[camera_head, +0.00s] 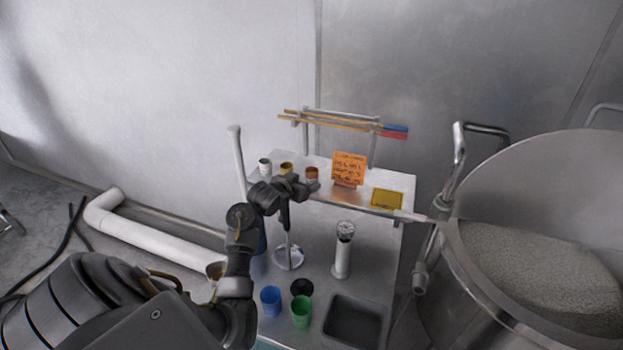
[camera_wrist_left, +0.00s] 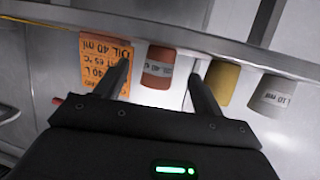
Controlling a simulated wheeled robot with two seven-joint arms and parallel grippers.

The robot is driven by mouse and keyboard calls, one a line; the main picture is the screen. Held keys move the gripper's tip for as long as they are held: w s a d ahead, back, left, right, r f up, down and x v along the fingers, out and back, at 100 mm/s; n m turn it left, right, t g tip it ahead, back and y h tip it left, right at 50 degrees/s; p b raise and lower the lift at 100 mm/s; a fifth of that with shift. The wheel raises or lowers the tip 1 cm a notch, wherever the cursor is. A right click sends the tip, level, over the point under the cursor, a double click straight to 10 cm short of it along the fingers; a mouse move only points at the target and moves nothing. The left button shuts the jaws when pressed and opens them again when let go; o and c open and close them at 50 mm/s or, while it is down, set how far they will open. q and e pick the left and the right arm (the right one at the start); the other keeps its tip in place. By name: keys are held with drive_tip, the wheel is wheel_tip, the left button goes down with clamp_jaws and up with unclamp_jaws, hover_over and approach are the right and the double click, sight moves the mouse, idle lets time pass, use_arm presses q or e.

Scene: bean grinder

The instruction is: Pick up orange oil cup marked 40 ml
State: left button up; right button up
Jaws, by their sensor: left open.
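The orange oil cup (camera_head: 311,174) stands on the raised shelf of the metal stand, at the right end of a short row of cups. In the left wrist view, which looks upside down, the orange cup (camera_wrist_left: 158,66) shows a white label that seems to read 40 ml. My left gripper (camera_head: 298,182) is at the shelf's front edge close to this cup. In the wrist view its open fingers (camera_wrist_left: 159,74) lie to either side of the cup in the picture; contact is not visible. My right gripper is not in view.
A yellow cup (camera_head: 286,168) and a white cup (camera_head: 265,164) stand left of the orange one. An orange sign (camera_head: 349,167) and a yellow card (camera_head: 387,198) are to its right. Lower down are a blue cup (camera_head: 270,298), a green cup (camera_head: 301,312) and a grey tray (camera_head: 355,322).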

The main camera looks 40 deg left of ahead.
sight(308, 181)
use_arm(q)
drive_tip(key=p+x, duration=0.1)
drive_tip(key=x, duration=0.4)
drive_tip(key=shift+r+p, duration=0.1)
drive_tip(key=shift+p, duration=0.2)
drive_tip(key=shift+w, duration=0.3)
drive_tip(key=c, duration=1.1)
drive_tip(key=shift+r+b, duration=0.95)
drive_tip(key=shift+r, duration=3.95)
